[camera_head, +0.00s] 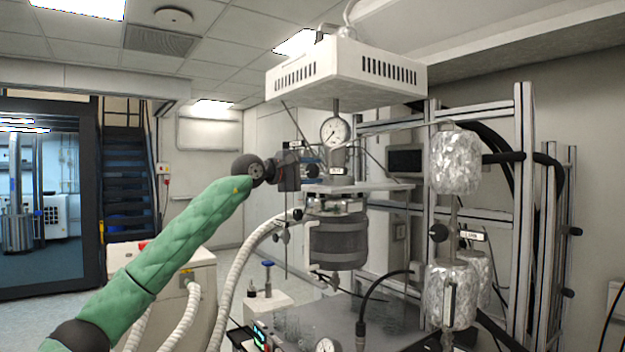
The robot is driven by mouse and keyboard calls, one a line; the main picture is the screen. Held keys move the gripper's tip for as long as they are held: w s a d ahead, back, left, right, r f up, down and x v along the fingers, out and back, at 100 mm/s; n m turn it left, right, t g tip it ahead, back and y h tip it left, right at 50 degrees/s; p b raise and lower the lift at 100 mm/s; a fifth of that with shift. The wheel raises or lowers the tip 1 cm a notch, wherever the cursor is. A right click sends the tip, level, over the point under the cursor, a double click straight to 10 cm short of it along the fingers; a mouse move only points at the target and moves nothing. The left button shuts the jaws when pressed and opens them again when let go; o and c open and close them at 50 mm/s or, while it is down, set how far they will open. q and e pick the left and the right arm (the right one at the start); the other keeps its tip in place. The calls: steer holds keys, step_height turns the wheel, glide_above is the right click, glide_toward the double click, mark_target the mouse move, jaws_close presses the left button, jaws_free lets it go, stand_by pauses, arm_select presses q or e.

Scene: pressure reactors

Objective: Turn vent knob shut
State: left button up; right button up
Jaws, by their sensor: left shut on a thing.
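My left arm, in a green sleeve, reaches up from the lower left to the reactor head. My left gripper (300,171) is at the left side of the reactor head, just below the pressure gauge (335,131). It is shut on a small dark-blue knob (313,170), which appears to be the vent knob; the fingers partly hide it. A small white label (338,170) sits right of the knob, too small to read. The dark cylindrical reactor vessel (338,242) hangs below the head plate. My right gripper is not in view.
A white vented hood (342,75) hangs above the gauge. A white corrugated hose (238,268) curves up to the vessel's left. Foil-wrapped cylinders (455,162) and a metal frame (523,200) stand on the right. A blue-handled valve (267,265) stands lower left of the vessel.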

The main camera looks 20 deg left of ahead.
mark_target(310, 172)
arm_select(q)
steer(key=shift+d+f+m+b, duration=0.15)
steer(key=shift+m+b, duration=0.45)
steer(key=shift+m, duration=0.9)
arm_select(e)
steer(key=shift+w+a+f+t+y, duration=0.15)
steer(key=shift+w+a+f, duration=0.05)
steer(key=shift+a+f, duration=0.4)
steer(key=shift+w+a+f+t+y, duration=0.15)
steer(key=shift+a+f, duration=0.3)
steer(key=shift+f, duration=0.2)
arm_select(q)
steer(key=o, duration=1)
steer(key=shift+c, duration=0.2)
